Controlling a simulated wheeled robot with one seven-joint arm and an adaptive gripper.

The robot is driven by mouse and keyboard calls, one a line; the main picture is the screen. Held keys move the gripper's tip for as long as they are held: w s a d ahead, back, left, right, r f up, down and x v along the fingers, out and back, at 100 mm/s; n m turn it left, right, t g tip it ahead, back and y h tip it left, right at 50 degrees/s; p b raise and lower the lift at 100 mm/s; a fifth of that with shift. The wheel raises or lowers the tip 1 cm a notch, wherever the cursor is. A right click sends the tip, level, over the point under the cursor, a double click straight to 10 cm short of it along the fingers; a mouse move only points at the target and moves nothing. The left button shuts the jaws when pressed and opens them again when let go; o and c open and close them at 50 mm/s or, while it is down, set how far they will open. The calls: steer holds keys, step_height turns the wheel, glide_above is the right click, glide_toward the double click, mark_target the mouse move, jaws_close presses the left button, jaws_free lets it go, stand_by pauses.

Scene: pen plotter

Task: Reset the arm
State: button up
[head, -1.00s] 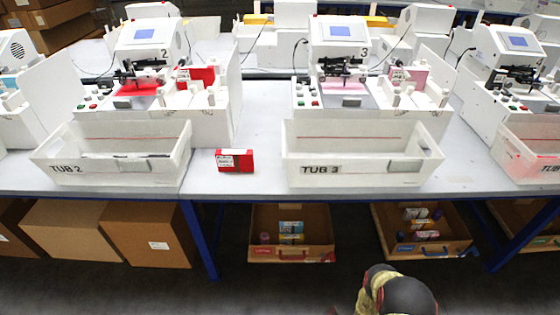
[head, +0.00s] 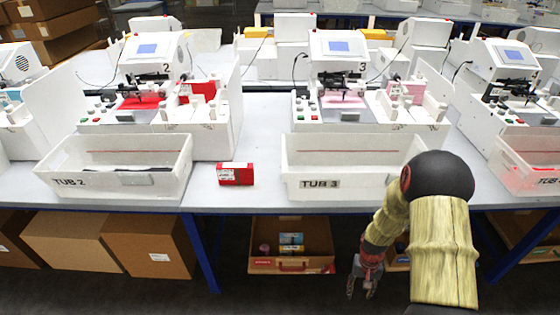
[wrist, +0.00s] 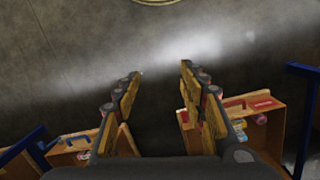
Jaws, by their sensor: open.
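My gripper (head: 364,282) hangs at the end of my arm in the head view, low in front of the table and right of the open drawer-like box below. It points downward, and its fingers are apart with nothing between them. In the wrist view my gripper (wrist: 160,75) shows two spread fingers over dark bare floor. My arm rises at the right of the head view and covers the right part of the tub marked TUB 3 (head: 320,183).
The table (head: 262,195) carries TUB 2 (head: 70,183), a red box (head: 235,174) and plotters (head: 345,70) behind. A wooden box (head: 290,265) with small items sits under the table, beside a blue leg (head: 200,255). Cardboard boxes (head: 150,240) stand lower left. Floor is clear beneath my gripper.

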steer(key=s+a+r+n+t+p, duration=0.1)
steer(key=s+r, duration=0.4)
steer(key=r, duration=1.2)
steer(key=s+a+r+n+t+p, duration=0.1)
steer(key=s+a+r, duration=0.4)
steer(key=r, duration=1.2)
steer(key=s+a+r+t+p, duration=0.2)
steer(key=s+r+t, duration=0.3)
steer(key=r, duration=1.2)
steer(key=shift+s+a+n, duration=0.4)
steer(key=shift+s+a, duration=0.4)
steer(key=shift+s, duration=0.25)
